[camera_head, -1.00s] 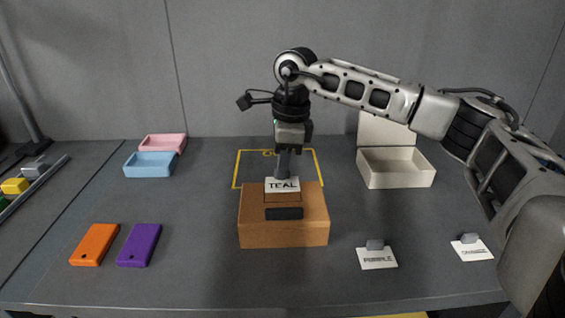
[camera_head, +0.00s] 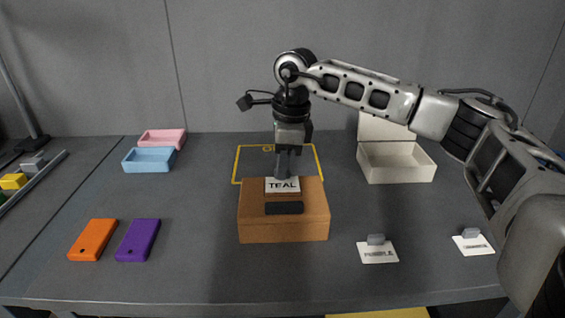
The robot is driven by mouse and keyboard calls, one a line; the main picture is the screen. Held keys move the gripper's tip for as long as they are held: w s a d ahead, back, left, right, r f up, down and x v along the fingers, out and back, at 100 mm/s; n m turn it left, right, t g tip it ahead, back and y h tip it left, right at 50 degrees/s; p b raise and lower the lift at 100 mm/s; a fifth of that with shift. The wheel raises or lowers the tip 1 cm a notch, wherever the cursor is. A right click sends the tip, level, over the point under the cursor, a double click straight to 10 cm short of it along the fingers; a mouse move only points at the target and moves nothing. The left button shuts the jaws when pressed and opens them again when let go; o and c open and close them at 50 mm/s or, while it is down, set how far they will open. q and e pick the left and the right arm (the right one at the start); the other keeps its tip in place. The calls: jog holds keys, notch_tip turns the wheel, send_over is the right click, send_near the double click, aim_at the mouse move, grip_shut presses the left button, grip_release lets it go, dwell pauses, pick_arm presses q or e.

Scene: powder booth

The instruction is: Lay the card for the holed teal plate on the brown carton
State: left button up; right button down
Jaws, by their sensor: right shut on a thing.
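The white card reading TEAL (camera_head: 283,187) lies on or just above the top of the brown carton (camera_head: 283,228), towards its back; I cannot tell if it touches. My right gripper (camera_head: 283,172) points down over the carton and is shut on the card's grey grip block, which the fingers mostly hide. A dark strip (camera_head: 284,208) sits on the carton in front of the card. No teal plate shows. My left gripper is not in view.
Orange (camera_head: 93,240) and purple (camera_head: 138,240) plates lie at the left. Two other cards, one reading PURPLE (camera_head: 378,254), the other (camera_head: 473,244) unclear, lie at the right. Blue (camera_head: 149,160) and pink (camera_head: 162,138) trays and an open cream box (camera_head: 396,163) stand behind. A yellow outline (camera_head: 236,163) marks the table behind the carton.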

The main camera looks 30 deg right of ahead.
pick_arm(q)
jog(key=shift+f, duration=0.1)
pick_arm(e)
jog(key=shift+f, duration=0.4)
dwell(0.4)
jog(key=c, duration=1.4)
grip_release()
jog(key=shift+c, duration=0.2)
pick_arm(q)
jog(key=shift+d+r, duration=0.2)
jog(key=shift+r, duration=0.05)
pick_arm(e)
notch_tip(320, 180, up, 16)
jog(key=s+d, duration=0.1)
jog(key=shift+d, duration=0.35)
jog(key=shift+f, duration=0.1)
